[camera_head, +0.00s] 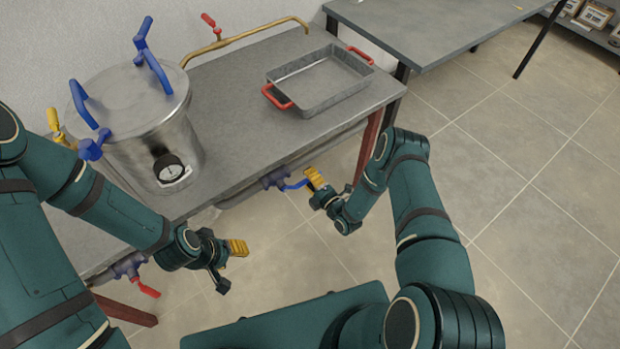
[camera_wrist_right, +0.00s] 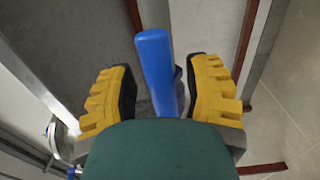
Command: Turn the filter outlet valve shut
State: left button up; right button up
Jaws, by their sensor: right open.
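A valve with a blue lever (camera_head: 295,185) sits on the pipe under the table's front edge. My right gripper (camera_head: 313,183) is at this lever, with its yellow fingers apart. In the right wrist view the blue lever (camera_wrist_right: 157,72) stands between the two open fingers (camera_wrist_right: 158,100), with a gap on each side. A second valve with a red lever (camera_head: 147,290) is low at the left; no label shows which is the filter outlet valve. My left gripper (camera_head: 229,264) hangs empty in front of the table, its fingers seeming apart.
A steel pot (camera_head: 150,115) with blue clamps and a gauge (camera_head: 170,168) stands on the table (camera_head: 235,150). A metal tray (camera_head: 318,105) with red handles lies right of it. A brass pipe (camera_head: 250,36) runs behind. The tiled floor (camera_head: 530,180) at right is clear.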

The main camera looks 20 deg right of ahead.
grip_shut()
